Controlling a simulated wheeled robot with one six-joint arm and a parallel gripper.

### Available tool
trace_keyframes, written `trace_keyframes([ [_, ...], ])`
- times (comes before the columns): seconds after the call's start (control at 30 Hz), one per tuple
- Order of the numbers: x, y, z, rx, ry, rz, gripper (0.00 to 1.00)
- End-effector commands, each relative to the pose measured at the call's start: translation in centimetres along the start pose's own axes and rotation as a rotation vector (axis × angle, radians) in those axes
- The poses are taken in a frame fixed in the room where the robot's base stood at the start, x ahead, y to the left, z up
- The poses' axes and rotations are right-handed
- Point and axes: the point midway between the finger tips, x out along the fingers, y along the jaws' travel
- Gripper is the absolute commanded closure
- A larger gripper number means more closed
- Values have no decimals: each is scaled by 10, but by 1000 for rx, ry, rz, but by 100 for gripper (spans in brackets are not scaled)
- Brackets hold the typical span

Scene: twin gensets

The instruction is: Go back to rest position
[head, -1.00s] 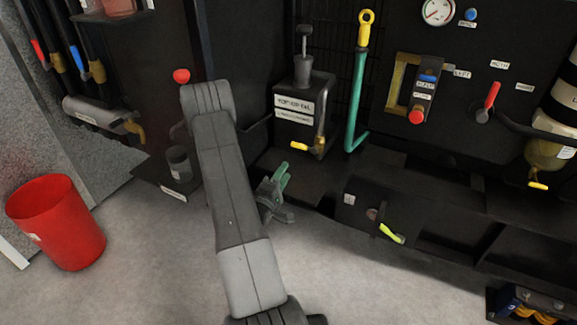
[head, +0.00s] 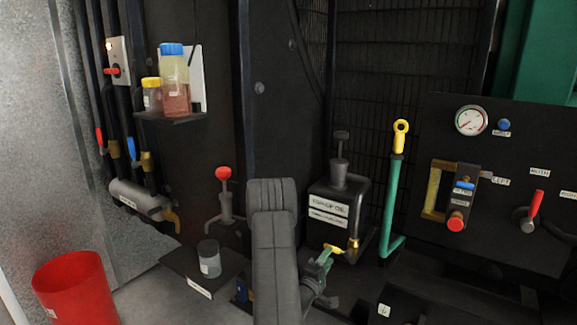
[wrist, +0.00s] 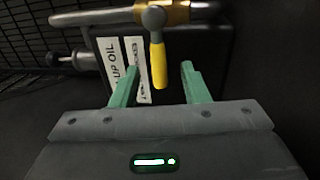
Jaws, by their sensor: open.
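My gripper (head: 322,272) is at the end of my grey arm, low in front of the black top-up oil tank (head: 334,192) in the head view. In the wrist view its two green fingers (wrist: 157,86) are spread apart with nothing held between them. The yellow lever (wrist: 158,62) of the tank's brass tap hangs just beyond the fingertips and near the middle of the gap. I cannot tell whether it touches a finger. The same yellow lever shows in the head view (head: 333,249).
A green pipe with a yellow ring (head: 392,190) stands right of the tank. A control panel (head: 450,140) is further right. A small jar (head: 209,259) sits on a low ledge left of my arm. A shelf with bottles (head: 170,118) is above. A red bucket (head: 75,290) stands lower left.

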Motion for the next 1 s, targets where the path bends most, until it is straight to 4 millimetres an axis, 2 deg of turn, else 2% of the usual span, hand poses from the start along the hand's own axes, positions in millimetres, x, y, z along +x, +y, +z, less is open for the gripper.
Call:
trace_keyframes([
  [0.1, 21, 0, 1, 2, -3, 3, 59],
  [0.2, 34, 0, 0, 1, -1, 2, 59],
  [0.4, 48, 0, 0, 0, -1, 1, 59],
  [0.8, 48, 1, 0, 3, 0, 0, 59],
  [1.0, 29, 1, -1, -1, 3, -2, 59],
])
